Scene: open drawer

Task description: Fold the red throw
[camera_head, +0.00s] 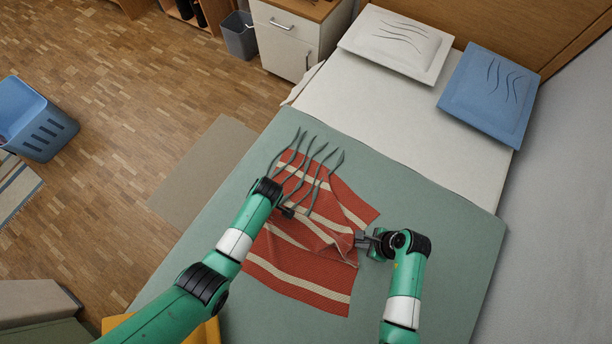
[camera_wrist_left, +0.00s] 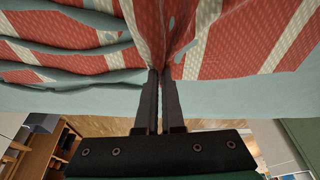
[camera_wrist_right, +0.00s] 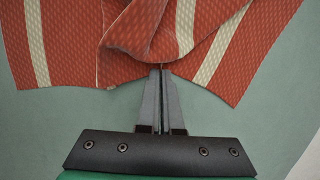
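The red throw (camera_head: 290,263) with cream stripes lies rumpled on the green bedspread (camera_head: 400,190), bunched between my two grippers. My left gripper (camera_head: 287,212) is at the throw's left side. In the left wrist view its fingers (camera_wrist_left: 160,72) are together, with the throw (camera_wrist_left: 235,45) gathered at the tips. My right gripper (camera_head: 359,239) is at the throw's right edge. In the right wrist view its fingers (camera_wrist_right: 162,72) are together on a bunched fold of the throw (camera_wrist_right: 205,35). My left forearm hides some of the throw's left part.
A white pillow (camera_head: 397,42) and a blue pillow (camera_head: 490,92) lie at the bed's head. A wall (camera_head: 570,200) borders the bed's right side. A nightstand (camera_head: 290,35) and blue basket (camera_head: 38,120) stand on the floor.

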